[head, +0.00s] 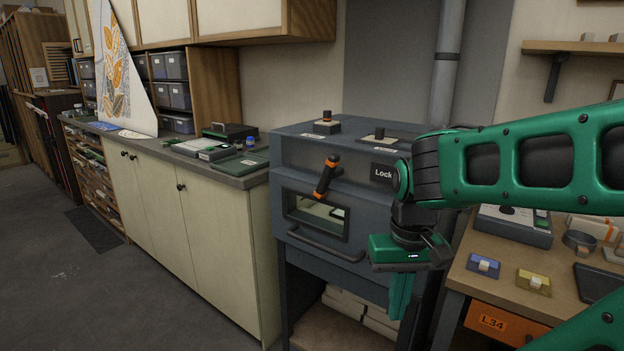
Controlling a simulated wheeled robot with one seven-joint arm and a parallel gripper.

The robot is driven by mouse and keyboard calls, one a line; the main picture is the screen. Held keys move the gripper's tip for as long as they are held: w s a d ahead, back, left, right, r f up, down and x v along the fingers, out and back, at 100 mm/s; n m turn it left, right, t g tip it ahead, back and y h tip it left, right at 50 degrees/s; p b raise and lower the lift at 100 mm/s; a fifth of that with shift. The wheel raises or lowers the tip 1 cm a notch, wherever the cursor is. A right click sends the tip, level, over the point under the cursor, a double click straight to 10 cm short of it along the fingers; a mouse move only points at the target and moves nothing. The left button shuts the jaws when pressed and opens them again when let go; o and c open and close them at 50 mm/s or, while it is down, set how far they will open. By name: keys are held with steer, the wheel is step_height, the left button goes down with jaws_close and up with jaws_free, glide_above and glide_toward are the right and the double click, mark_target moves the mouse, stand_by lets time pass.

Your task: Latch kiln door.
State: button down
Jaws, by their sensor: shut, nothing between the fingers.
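The kiln (310,157) is a dark blue-grey box on a stand in the middle of the head view. Its front door has a small window (316,216) and a long bar handle (325,246), and looks closed. A latch lever (326,177), black with orange bands, sits above the window and leans at a slant. A dark plate reading "Lock" (383,172) is to the right of the lever, partly hidden by my arm. My gripper (399,300) points down in front of the kiln's right side, shut and empty, apart from the lever and the handle.
A long cabinet with a grey counter (215,168) stands to the left, with boxes and trays on it. A wooden bench (520,262) on the right holds small blue and yellow blocks and a grey device. A pipe (447,70) rises behind the kiln.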

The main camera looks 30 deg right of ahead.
mark_target(326, 176)
steer(key=w+d+r+n, duration=0.25)
steer(key=w+r, duration=0.55)
steer(key=w, duration=0.5)
steer(key=w+d+r+n+t, duration=0.1)
steer(key=w+r+n, duration=0.3)
steer(key=w+r, duration=0.65)
steer(key=w+d+r+n, duration=0.2)
steer(key=w+r+n, duration=0.25)
steer(key=w, duration=1.15)
steer(key=shift+m, duration=0.4)
steer(key=shift+s+d+f, duration=0.1)
steer(key=shift+s+f, duration=0.35)
steer(key=shift+f, duration=1.3)
steer(key=shift+s+d+f, duration=0.15)
steer(key=shift+s+f, duration=0.3)
steer(key=shift+f, duration=1.35)
steer(key=shift+s+d+f, duration=0.1)
steer(key=shift+s+f, duration=0.35)
steer(key=shift+f, duration=1.3)
